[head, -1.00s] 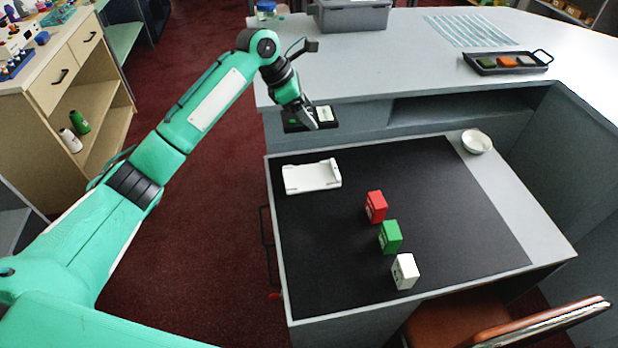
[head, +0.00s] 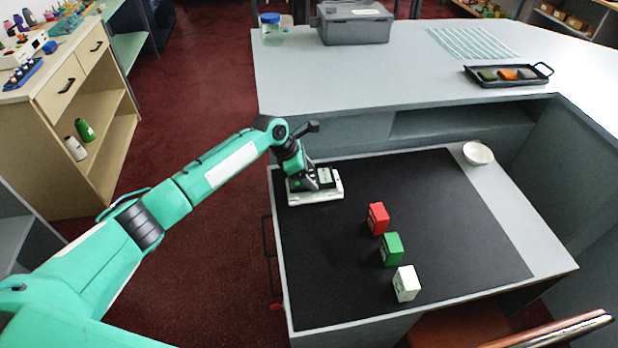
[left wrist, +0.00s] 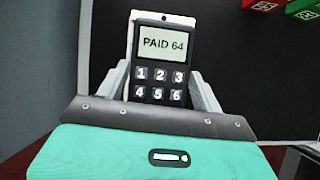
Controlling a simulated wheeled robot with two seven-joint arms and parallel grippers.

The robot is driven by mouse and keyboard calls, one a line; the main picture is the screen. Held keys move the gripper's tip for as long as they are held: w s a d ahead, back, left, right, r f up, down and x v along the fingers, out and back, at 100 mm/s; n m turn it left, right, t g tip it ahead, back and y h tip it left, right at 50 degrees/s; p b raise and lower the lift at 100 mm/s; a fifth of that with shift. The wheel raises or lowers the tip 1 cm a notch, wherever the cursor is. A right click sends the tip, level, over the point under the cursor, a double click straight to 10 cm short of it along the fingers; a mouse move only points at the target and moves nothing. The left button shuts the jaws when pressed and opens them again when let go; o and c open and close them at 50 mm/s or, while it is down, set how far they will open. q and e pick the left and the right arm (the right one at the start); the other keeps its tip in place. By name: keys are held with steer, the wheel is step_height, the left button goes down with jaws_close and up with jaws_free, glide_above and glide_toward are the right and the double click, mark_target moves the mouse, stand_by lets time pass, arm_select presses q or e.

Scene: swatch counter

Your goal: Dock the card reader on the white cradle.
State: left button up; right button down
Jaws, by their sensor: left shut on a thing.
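The card reader (left wrist: 161,62) is dark with a pale screen reading "PAID 64" and number keys. My left gripper (left wrist: 162,85) is shut on its sides in the left wrist view. In the head view the reader (head: 326,176) is at the white cradle (head: 318,196), over its inner area. The cradle lies on the black mat near its far left corner, and its rim shows around the reader. My left gripper (head: 318,180) partly covers both. I cannot tell whether the reader is fully seated or just above the cradle. My right gripper is not in view.
A red box (head: 378,218), a green box (head: 391,249) and a white box (head: 407,284) stand on the black mat (head: 450,225) to the right. A white bowl (head: 478,153) is at the far right. The raised counter (head: 400,75) stands behind.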

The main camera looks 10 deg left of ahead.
arm_select(q)
step_height(320, 180, down, 2)
steer(key=shift+f, duration=0.1)
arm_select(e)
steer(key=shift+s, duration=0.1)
arm_select(q)
steer(key=o, duration=0.8)
steer(key=shift+c, duration=0.2)
steer(key=o, duration=0.4)
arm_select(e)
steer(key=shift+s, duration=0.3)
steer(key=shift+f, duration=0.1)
